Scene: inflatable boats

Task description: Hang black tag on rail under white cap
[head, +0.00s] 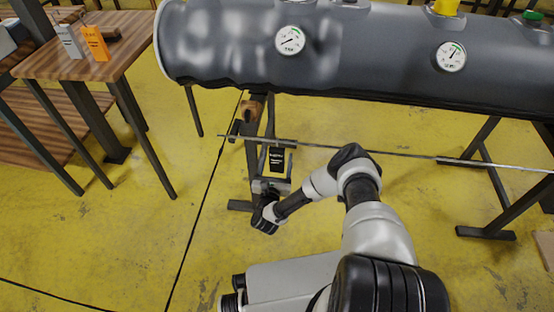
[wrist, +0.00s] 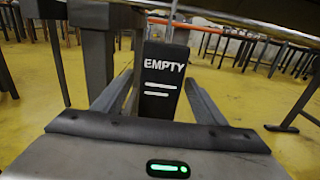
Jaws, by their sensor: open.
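The black tag (head: 277,158) is upright just below the thin metal rail (head: 400,154), near the rail's left end. Its top meets the rail, but I cannot make out the hook. In the wrist view the tag (wrist: 162,82) faces me, reads "EMPTY" and stands between my fingers with gaps on both sides. My gripper (head: 272,182) is open just below and in front of the tag; it also shows in the wrist view (wrist: 160,98). The white cap is not clear; fittings above the left gauge are cut off by the top edge.
A grey inflatable tube (head: 230,45) lies above the rail, with two gauges, a yellow cap (head: 446,6) and a green cap (head: 532,15). A wooden table (head: 125,35) at left holds an orange tag (head: 95,43) and a grey tag (head: 69,41). Dark stand legs flank the rail.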

